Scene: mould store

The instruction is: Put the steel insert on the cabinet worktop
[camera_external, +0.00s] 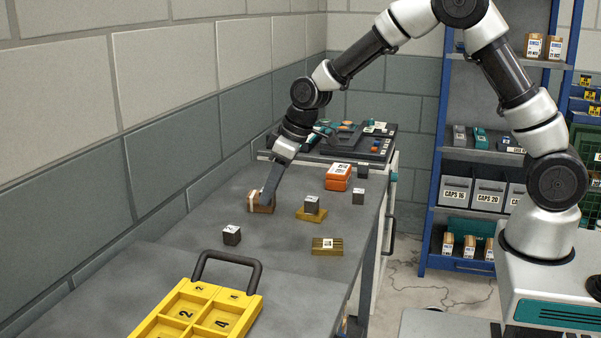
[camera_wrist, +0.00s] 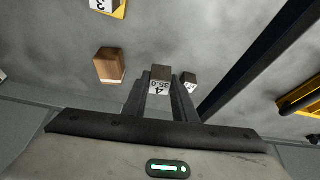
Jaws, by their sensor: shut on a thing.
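My gripper (camera_external: 267,192) is low over the grey bench, on its wall side. In the wrist view, my gripper (camera_wrist: 160,88) is shut on a small steel insert (camera_wrist: 160,74) with a white label reading "4" and "35.0". In the external view I cannot make out the held insert; the finger and brown box overlap there. The cabinet (camera_external: 391,160) stands at the bench's far end, white-sided, its worktop largely covered by dark trays (camera_external: 350,142).
A brown box (camera_external: 261,207) is beside my gripper. A dark labelled cube (camera_external: 231,235) stands nearer the camera. Another cube (camera_external: 312,204) sits on a yellow block. An orange box (camera_external: 338,178), a grey cube (camera_external: 358,197) and a yellow handled tray (camera_external: 190,318) are on the bench.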

